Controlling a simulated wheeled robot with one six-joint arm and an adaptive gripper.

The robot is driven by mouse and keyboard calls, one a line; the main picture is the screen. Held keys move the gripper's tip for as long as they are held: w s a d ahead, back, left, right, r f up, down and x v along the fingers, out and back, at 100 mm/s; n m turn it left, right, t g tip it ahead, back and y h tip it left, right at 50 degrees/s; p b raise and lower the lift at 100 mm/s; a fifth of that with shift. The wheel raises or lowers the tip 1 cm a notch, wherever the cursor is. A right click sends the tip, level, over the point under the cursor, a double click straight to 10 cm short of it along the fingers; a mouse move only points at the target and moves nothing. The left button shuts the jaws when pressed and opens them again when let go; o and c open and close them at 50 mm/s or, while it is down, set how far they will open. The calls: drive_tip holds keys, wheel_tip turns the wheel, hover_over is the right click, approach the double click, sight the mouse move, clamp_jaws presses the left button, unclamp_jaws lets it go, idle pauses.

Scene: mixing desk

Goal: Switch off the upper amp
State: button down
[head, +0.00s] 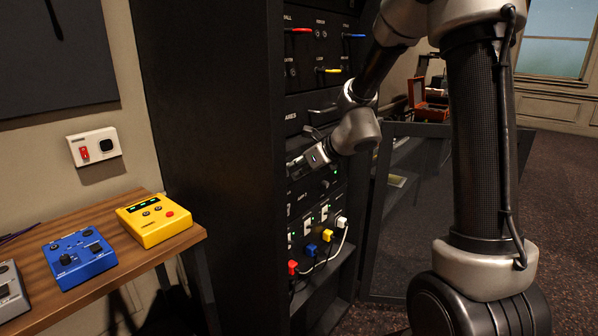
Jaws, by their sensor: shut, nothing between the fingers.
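The tall dark equipment rack (230,120) stands in the middle of the head view, its front panels facing right. My gripper (294,168) is shut and empty, its fingertips close to the rack front at mid height. I cannot tell whether they touch a panel. The panel by the gripper, likely the upper amp (331,184), shows small green lights and a dark knob. My gripper and wrist hide much of it, and its switch cannot be made out. A lower panel marked with small lettering lies just beneath, with more green lights.
Below are a power strip with red (293,268), blue (311,249), yellow (327,235) and white (342,222) plugs. A wooden table (190,238) with yellow (153,219) and blue (79,258) boxes stands left. An open rack door (410,225) is right.

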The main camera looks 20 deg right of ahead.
drive_tip(key=shift+w+a+r, duration=0.1)
drive_tip(key=shift+w+r, duration=0.05)
drive_tip(key=shift+r, duration=0.1)
